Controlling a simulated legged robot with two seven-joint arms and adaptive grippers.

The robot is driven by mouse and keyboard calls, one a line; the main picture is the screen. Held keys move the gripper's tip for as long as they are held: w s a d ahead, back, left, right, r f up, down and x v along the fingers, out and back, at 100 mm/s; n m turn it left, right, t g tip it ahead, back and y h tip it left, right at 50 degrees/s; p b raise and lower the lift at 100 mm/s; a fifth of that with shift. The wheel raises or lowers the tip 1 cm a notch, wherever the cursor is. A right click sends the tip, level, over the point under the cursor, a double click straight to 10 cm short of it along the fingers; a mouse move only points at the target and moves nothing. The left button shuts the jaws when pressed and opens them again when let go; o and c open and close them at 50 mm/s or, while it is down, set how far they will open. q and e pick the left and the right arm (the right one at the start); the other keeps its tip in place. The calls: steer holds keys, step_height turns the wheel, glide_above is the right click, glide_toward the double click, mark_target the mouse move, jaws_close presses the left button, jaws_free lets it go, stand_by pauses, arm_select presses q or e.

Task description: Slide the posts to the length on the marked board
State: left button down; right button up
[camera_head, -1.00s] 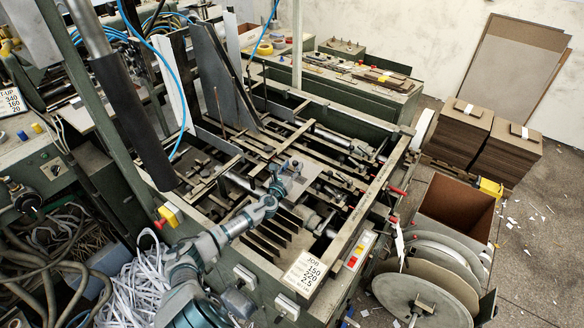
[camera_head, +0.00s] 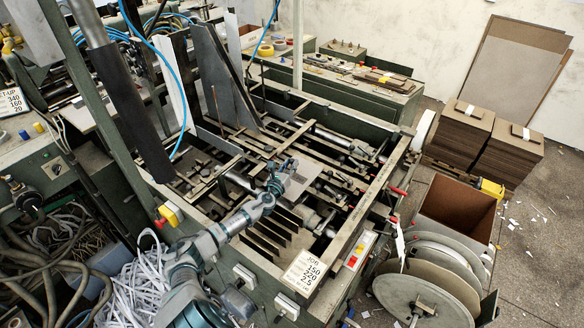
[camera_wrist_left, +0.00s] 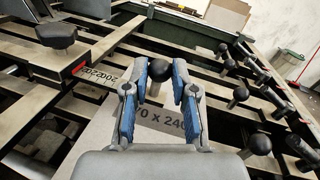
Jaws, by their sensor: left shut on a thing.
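My left gripper (camera_head: 281,168) reaches over the feeder frame in the head view. The post's foot is hidden by the fingers. A grey marked board (camera_wrist_left: 100,134) lies under the gripper; its print reads in part "0 x 240", partly covered by the fingers. A rail (camera_wrist_left: 84,89) left of the gripper carries scale numbers around 200. Other ball-knobbed posts (camera_wrist_left: 238,95) stand on the rails to the right. My right gripper is not in view.
A large black knob (camera_wrist_left: 56,34) stands on the left rail. Crossing rails and gaps surround the gripper. A job card (camera_head: 307,271) reads 150, 220, 2.5.

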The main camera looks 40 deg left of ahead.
arm_select(q)
steer(key=shift+d+f, duration=0.1)
steer(key=c, duration=0.9)
jaws_free()
steer(key=shift+c, duration=0.2)
steer(key=v, duration=1.1)
steer(key=shift+s, duration=0.4)
